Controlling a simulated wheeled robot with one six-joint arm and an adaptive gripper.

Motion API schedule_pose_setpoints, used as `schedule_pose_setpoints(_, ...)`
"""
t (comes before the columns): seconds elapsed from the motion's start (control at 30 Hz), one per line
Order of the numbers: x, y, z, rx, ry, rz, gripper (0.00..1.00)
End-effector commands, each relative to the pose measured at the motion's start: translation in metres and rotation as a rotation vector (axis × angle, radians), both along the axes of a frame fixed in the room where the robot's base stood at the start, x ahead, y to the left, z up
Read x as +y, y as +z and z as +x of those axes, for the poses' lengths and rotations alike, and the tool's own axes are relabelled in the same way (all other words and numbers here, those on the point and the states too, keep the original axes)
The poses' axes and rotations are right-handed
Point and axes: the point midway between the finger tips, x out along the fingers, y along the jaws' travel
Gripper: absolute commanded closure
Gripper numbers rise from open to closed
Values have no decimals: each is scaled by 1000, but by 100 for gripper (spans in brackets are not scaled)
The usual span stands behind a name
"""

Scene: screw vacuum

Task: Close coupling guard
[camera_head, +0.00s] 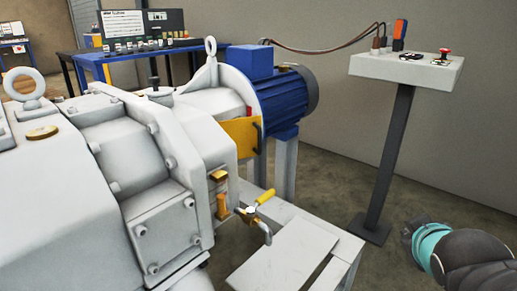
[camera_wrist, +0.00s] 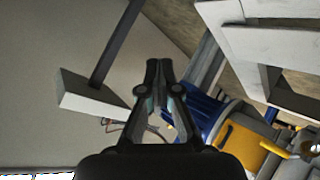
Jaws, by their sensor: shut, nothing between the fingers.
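The yellow coupling guard (camera_head: 243,136) stands between the grey pump housing (camera_head: 170,130) and the blue motor (camera_head: 285,92). It has a dark handle at its right edge. I cannot tell whether it is fully against the opening. In the wrist view the yellow guard (camera_wrist: 245,143) shows at the lower right, with the dark handle on its left side and the blue motor (camera_wrist: 205,112) beside it. My gripper (camera_wrist: 159,66) is shut and empty, apart from the guard. In the head view only part of my arm shows at the lower right; my fingertips are not visible there.
A control pedestal (camera_head: 405,68) with a red button stands at the right; it also shows in the wrist view (camera_wrist: 88,95). A yellow-handled valve (camera_head: 258,208) and a pale frame (camera_head: 300,250) are in front of the pump. A blue workbench (camera_head: 130,57) is behind.

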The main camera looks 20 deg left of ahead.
Motion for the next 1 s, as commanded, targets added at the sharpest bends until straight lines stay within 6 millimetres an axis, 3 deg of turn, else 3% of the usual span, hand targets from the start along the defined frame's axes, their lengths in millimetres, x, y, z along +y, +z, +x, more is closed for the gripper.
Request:
schedule_pose_setpoints(0.1, 38, 18, 44, -163, 230, -164, 100)
schedule_pose_setpoints(0.23, 91, 36, 75, -358, 487, -320, 100)
schedule_pose_setpoints(0.37, 153, 48, 87, -562, 740, -444, 100)
schedule_pose_setpoints(0.53, 218, 54, 78, -795, 999, -531, 100)
schedule_pose_setpoints(0.63, 242, 55, 69, -888, 1092, -551, 100)
schedule_pose_setpoints(0.77, 257, 55, 62, -955, 1154, -559, 100)
schedule_pose_setpoints(1.0, 278, 55, 72, -971, 1168, -558, 100)
